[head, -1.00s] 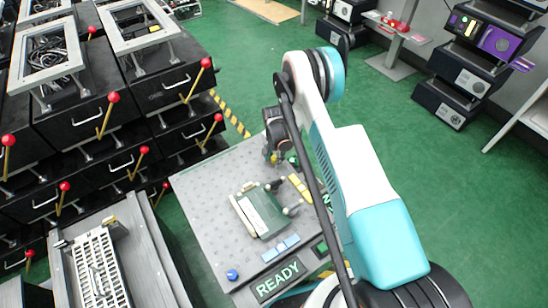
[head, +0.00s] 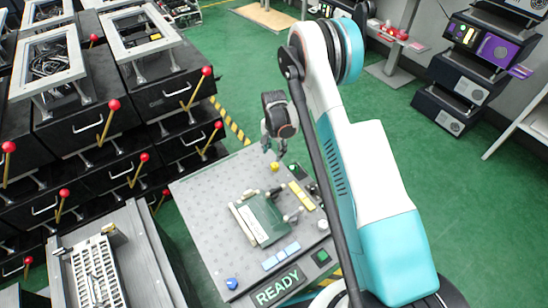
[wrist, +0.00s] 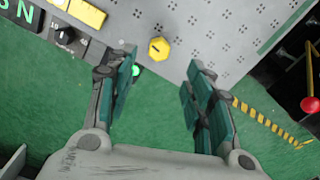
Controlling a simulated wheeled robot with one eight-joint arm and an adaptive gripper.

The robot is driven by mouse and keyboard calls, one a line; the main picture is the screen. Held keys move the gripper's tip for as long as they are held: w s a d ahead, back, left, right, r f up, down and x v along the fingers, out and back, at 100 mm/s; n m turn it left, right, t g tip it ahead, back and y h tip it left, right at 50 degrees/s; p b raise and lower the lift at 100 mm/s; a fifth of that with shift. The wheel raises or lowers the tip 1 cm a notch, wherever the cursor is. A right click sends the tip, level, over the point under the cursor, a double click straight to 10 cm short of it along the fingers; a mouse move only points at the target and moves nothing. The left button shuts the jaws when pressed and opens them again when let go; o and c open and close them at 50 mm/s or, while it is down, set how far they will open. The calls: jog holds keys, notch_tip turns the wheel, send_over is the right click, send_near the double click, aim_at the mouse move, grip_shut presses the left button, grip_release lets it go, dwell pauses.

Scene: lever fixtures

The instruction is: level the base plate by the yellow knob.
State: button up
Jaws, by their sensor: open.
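The base plate (head: 205,205) is a grey perforated plate on a bench in the head view; it also shows in the wrist view (wrist: 225,30). The yellow knob (head: 275,166) sits at its far edge. In the wrist view the yellow knob (wrist: 159,48) has a small dark mark on top. My gripper (head: 274,148) is above the far edge, apart from the knob. In the wrist view my gripper (wrist: 160,68) has its fingers wide apart, with the knob seen between and slightly beyond the tips. Nothing is held. I cannot tell the plate's tilt.
A green unit (head: 265,220) with pale handles lies on the plate. A blue knob (head: 231,284) is at the near left corner, by a READY sign (head: 278,288). A black dial (wrist: 64,36) and yellow blocks (wrist: 88,12) are beside the yellow knob. Red-knobbed levers (head: 114,105) stand left.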

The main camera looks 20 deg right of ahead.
jog(key=shift+r, duration=1.05)
jog(key=s+r+n+t, duration=0.1)
jog(key=s+r+n, duration=0.15)
jog(key=r, duration=0.75)
jog(key=s+r+n+t, duration=0.1)
jog(key=s+r, duration=0.3)
jog(key=r, duration=0.6)
jog(key=s+r+n+t, duration=0.1)
jog(key=s+r, duration=0.2)
jog(key=r, duration=0.7)
jog(key=s+r+n+t, duration=0.2)
jog(key=s+r+n, duration=0.1)
jog(key=s, duration=0.9)
jog(key=s+r+n+t, duration=0.2)
jog(key=s+r, duration=0.3)
jog(key=s, duration=0.7)
jog(key=shift+d+n, duration=0.2)
jog(key=shift+n, duration=0.25)
jog(key=shift+s+r, duration=0.1)
jog(key=shift+s, duration=0.05)
